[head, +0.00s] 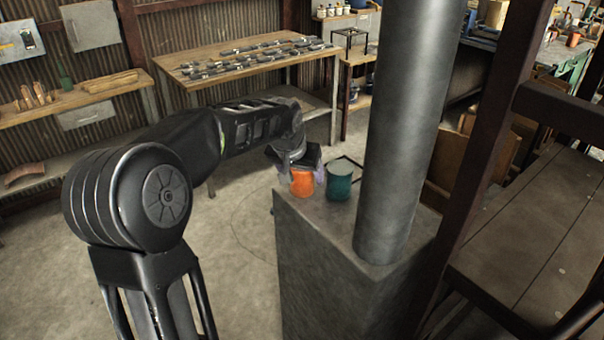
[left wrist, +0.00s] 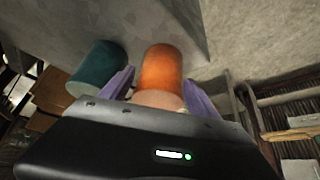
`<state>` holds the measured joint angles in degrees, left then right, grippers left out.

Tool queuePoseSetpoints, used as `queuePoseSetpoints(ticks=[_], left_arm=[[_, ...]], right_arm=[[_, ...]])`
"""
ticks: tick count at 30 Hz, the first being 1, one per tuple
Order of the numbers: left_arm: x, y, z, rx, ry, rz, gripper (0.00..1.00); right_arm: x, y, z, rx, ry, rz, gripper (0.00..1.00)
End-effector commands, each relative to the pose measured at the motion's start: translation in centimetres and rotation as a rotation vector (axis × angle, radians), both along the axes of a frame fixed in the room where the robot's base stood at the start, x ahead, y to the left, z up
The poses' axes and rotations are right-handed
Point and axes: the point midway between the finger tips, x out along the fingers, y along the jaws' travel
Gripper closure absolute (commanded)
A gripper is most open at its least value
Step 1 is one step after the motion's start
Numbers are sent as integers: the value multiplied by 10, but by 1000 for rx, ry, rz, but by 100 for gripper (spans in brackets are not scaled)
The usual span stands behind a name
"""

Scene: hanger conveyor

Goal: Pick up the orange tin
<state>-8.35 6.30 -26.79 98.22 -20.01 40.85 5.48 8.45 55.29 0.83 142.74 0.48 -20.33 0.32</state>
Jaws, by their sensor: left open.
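The orange tin (head: 302,182) stands upright on top of a grey block (head: 330,240), near its far left edge. A teal tin (head: 340,182) stands just to its right. My left gripper (head: 295,168) is at the orange tin from above and behind. In the left wrist view the orange tin (left wrist: 161,72) lies between the two purple fingers of my left gripper (left wrist: 160,92), which are open, one on each side. The teal tin (left wrist: 97,66) is outside the left finger there. Whether the fingers touch the orange tin cannot be told. My right gripper is not in view.
A thick grey pipe (head: 405,120) rises from the block, right of the tins. A wooden table (head: 215,72) with rows of small dark parts is at the back. Open floor lies left of the block.

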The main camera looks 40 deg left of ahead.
Motion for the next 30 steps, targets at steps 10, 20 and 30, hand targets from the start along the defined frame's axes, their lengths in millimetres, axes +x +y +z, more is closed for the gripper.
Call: queuePoseSetpoints(ticks=[10, 20, 30], left_arm=[[5, 2, -9, 0, -1, 0, 30], [5, 2, -9, 0, -1, 0, 30], [5, 2, -9, 0, -1, 0, 54]], right_arm=[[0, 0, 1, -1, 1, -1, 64], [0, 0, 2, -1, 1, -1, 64], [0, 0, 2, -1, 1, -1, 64]])
